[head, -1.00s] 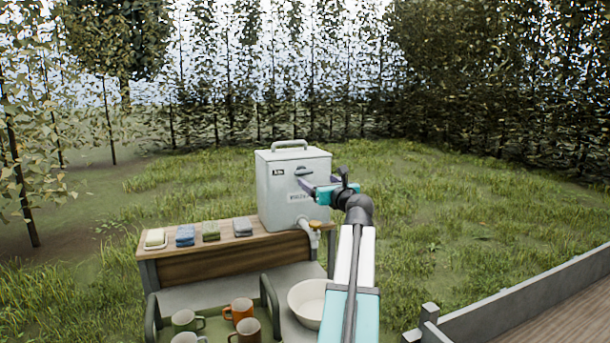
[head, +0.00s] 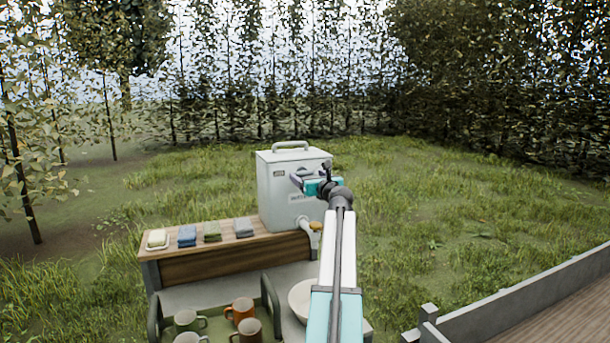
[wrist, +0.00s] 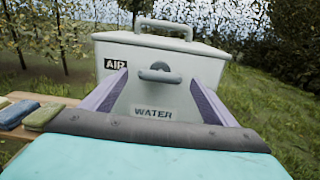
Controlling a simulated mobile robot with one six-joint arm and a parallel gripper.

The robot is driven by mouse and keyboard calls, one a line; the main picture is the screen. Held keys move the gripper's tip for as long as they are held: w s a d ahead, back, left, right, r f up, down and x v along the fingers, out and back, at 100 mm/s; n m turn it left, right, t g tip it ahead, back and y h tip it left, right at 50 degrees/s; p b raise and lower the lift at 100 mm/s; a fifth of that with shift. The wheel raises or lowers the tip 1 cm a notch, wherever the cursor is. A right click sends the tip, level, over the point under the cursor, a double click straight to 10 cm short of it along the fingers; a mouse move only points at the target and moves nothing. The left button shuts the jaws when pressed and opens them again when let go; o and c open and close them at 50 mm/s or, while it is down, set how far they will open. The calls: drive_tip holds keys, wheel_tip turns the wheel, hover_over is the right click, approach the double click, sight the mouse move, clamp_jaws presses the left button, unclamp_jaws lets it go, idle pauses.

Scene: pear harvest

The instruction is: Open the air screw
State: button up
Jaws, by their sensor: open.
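The air screw (wrist: 160,73) is a small grey knob with a flat wing on the front wall of a pale water tank (head: 277,195). An "AIR" label (wrist: 115,64) sits to its left and the word "WATER" is below it. My gripper (wrist: 160,90) is open, with one finger on each side of the screw in the wrist view; I cannot tell whether either finger touches it. In the head view my gripper (head: 298,179) is in front of the tank and partly hides the screw.
The tank stands on a wooden shelf (head: 215,262) beside folded cloths (head: 212,231) and a soap dish (head: 157,240). A tap (head: 314,226) sticks out low on the tank. Below are a white bowl (head: 300,298) and a rack of mugs (head: 240,310). Open grass lies to the right.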

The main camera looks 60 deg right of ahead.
sight(303, 173)
drive_tip(key=shift+x, duration=1.25)
